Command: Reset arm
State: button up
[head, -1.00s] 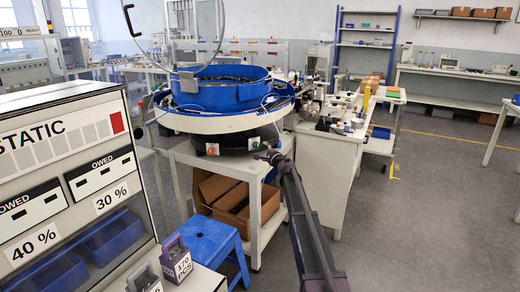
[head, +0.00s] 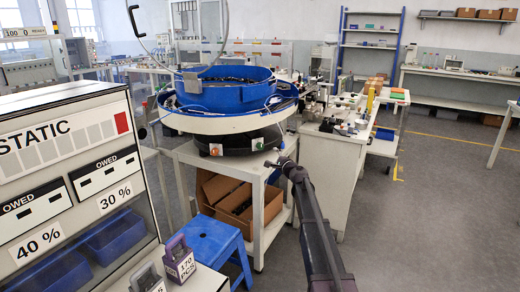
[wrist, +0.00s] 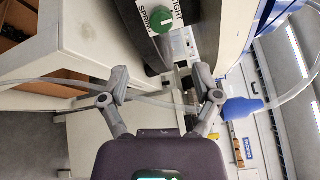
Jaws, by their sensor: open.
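My arm reaches forward from the bottom of the head view, and my gripper (head: 277,160) is small there, in front of the base of the blue bowl feeder (head: 225,97). In the wrist view my gripper (wrist: 163,84) is open, its fingers well apart with nothing held between them.
The feeder stands on a grey table (head: 236,170) with a cardboard box (head: 228,198) on its lower shelf. A blue stool (head: 213,238) and a STATIC cabinet (head: 70,175) are at the left. A cluttered bench (head: 333,150) stands behind my arm. The floor at right is open.

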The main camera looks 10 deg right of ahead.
jog(key=s+a+f+n+g+y, duration=0.1)
jog(key=s+a+f+n+g, duration=0.25)
jog(key=s, duration=0.45)
jog(key=s+a+f+n+g, duration=0.3)
jog(key=s+a+f+n, duration=0.1)
jog(key=s, duration=0.3)
jog(key=s+a+f+n+g+y, duration=0.1)
jog(key=s+a+f+n+g, duration=0.25)
jog(key=s, duration=0.45)
jog(key=s+d+f+n+g+h, duration=0.2)
jog(key=s+h, duration=0.1)
jog(key=s, duration=0.6)
jog(key=s+d+f+n+g+h+p, duration=0.1)
jog(key=s+d+f+n+g+h, duration=0.15)
jog(key=s, duration=0.65)
jog(key=s+d+f+n+g+h, duration=0.2)
jog(key=s+g+h, duration=0.1)
jog(key=s, duration=0.6)
notch_tip(320, 180, up, 25)
jog(key=p, duration=2.4)
jog(key=shift+s+f+p, duration=0.15)
jog(key=shift+p, duration=0.2)
jog(key=shift+m+t, duration=0.25)
jog(key=c, duration=0.3)
jog(key=shift+c, duration=0.2)
jog(key=shift+a, duration=0.1)
